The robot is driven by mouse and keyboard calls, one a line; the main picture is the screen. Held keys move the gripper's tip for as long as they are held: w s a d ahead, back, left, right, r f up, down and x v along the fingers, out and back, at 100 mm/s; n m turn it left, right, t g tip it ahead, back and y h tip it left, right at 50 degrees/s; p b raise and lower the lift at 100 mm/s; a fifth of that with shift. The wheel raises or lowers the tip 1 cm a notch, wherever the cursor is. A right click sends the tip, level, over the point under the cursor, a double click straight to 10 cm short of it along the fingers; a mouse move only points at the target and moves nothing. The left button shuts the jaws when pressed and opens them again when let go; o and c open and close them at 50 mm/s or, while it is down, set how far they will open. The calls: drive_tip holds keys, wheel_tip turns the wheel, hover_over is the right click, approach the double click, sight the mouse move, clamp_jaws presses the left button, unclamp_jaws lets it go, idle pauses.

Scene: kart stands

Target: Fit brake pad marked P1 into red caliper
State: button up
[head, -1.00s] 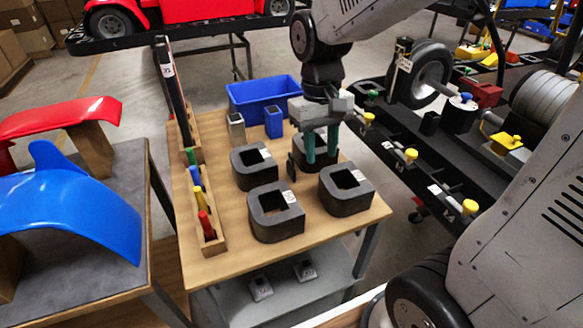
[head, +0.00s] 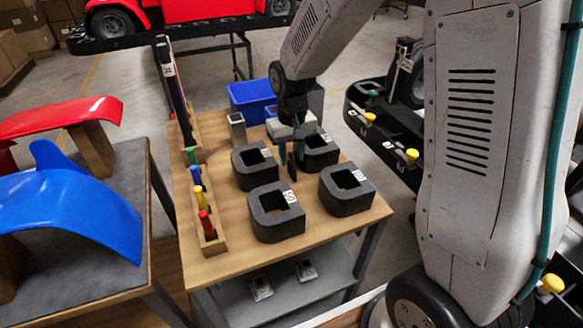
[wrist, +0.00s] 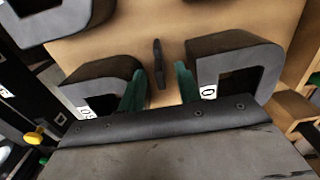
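My gripper (head: 291,154) is over the middle of the wooden table, pointing down among the dark blocks. In the wrist view its two green fingers (wrist: 161,88) are apart with nothing between their tips. A small thin dark piece (wrist: 158,62) stands just beyond the fingers, in the gap between blocks; it also shows below my gripper in the head view (head: 292,172). It may be the brake pad, but no P1 mark can be read. The red caliper is not visible now; my arm covers that part of the kart.
Several dark square-holed blocks (head: 264,227) with white labels surround my gripper closely. A blue bin (head: 249,98) and a grey holder (head: 236,128) stand at the back. A rack of coloured-handled tools (head: 208,232) lines the left edge. The kart stand (head: 392,140) is right.

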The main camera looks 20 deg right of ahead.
drive_tip(key=shift+f, duration=0.45)
drive_tip(key=shift+c, duration=0.3)
clamp_jaws()
